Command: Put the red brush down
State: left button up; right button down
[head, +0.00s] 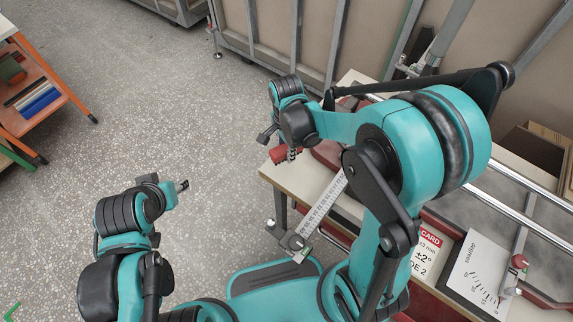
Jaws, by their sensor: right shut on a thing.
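The red brush (279,156) shows as a small red piece at the left end of the work table (285,178). My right arm and wrist hide much of it. My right gripper (268,136) is at the brush, shut on it, just above the table's left end. I cannot tell whether the brush touches the tabletop. My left gripper (181,186) is over the floor at lower left, away from the table, and looks empty. Its fingers are too small to tell open from shut.
A steel ruler (322,206) slopes down across the table's front edge. A white dial card (477,273) and a red-and-white card (428,242) lie at lower right, near metal rails (520,222). An orange shelf cart (62,80) stands at far left. The floor between is clear.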

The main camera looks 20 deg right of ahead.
aim_at(286, 167)
notch_tip(286, 167, down, 7)
jog(key=shift+w+f+b, duration=0.1)
jog(key=shift+b, duration=1.15)
jog(key=c, duration=1.5)
grip_release()
jog(key=shift+f, duration=0.1)
jog(key=o, duration=0.4)
jog(key=shift+o, duration=0.2)
